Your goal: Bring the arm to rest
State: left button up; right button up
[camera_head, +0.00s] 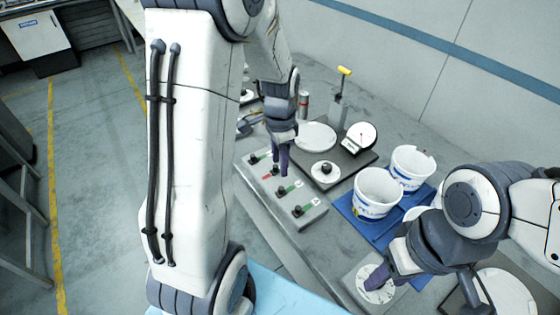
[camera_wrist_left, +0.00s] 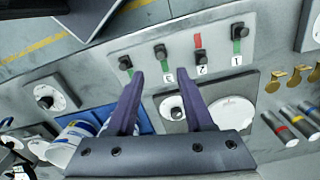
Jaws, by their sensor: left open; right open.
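My left gripper (camera_head: 281,160) hangs with its fingers pointing down, beside the far end of a grey switch panel (camera_head: 308,214). In the left wrist view my left gripper's (camera_wrist_left: 160,78) two purple fingers are apart with nothing between them. The panel (camera_wrist_left: 150,40) with several black knobs and green and red marks lies beyond the fingertips. My right gripper (camera_head: 384,277) is low at the front right, over a pale round disc on a grey block. Its purple fingertip shows, and the rest of the jaw is partly hidden by the wrist.
Two white buckets (camera_head: 377,193) (camera_head: 411,167) stand on a blue mat (camera_head: 350,210). A dial gauge (camera_head: 361,136) and a yellow-handled lever (camera_head: 340,88) stand behind. Coloured-band cylinders (camera_wrist_left: 291,127) and brass hooks (camera_wrist_left: 295,78) show in the left wrist view. Open floor lies left.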

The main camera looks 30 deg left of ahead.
dwell(0.4)
pick_arm(q)
jog(key=s+d+r, duration=0.3)
jog(key=s+d, duration=0.1)
jog(key=d, duration=0.3)
jog(key=s+d+r, duration=0.2)
jog(key=s+d, duration=0.2)
jog(key=d, duration=0.4)
jog(key=s+d+r, duration=0.1)
jog(key=s+d, duration=0.1)
jog(key=s, duration=0.4)
jog(key=s+d+h+b, duration=0.1)
jog(key=s+d, duration=0.2)
jog(key=s, duration=0.3)
jog(key=shift+d+r, duration=0.25)
jog(key=shift+r, duration=0.1)
